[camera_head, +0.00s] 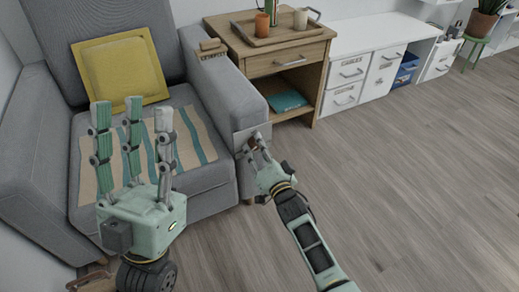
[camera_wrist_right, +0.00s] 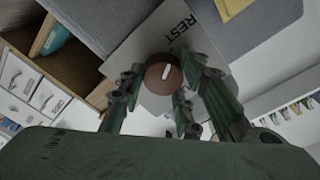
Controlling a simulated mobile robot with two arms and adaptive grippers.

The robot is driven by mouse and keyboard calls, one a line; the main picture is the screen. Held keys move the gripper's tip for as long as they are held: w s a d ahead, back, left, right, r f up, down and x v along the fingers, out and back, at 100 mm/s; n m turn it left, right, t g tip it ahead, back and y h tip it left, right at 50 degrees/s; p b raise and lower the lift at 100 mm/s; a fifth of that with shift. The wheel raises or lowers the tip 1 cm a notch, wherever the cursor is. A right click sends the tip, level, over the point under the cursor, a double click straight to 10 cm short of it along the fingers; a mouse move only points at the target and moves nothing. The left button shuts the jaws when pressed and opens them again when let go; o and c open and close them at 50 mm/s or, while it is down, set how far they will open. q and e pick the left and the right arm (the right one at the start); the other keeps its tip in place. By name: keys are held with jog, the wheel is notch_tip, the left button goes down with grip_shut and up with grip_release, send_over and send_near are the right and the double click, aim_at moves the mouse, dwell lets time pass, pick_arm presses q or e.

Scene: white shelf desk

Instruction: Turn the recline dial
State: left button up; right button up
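The recline dial (camera_wrist_right: 162,75) is a round brown knob with a white mark. It sits on a pale plate (camera_wrist_right: 180,30) printed "REST". The plate is on the outer side of the grey armchair's arm (camera_head: 228,100). My right gripper (camera_head: 258,148) is at this plate in the head view and hides the dial there. In the right wrist view its fingers (camera_wrist_right: 160,85) are spread on both sides of the dial; I cannot tell whether they touch it. My left gripper (camera_head: 133,122) is open and empty, fingers pointing up, in front of the chair seat.
A yellow cushion (camera_head: 120,70) and a striped cloth (camera_head: 200,140) lie on the armchair. A wooden side table (camera_head: 290,60) with a tray stands just beyond its arm. White drawers (camera_head: 360,70) line the wall. The floor (camera_head: 400,180) at right is clear.

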jog(key=shift+d+f, duration=0.15)
jog(key=shift+f, duration=0.05)
jog(key=c, duration=0.5)
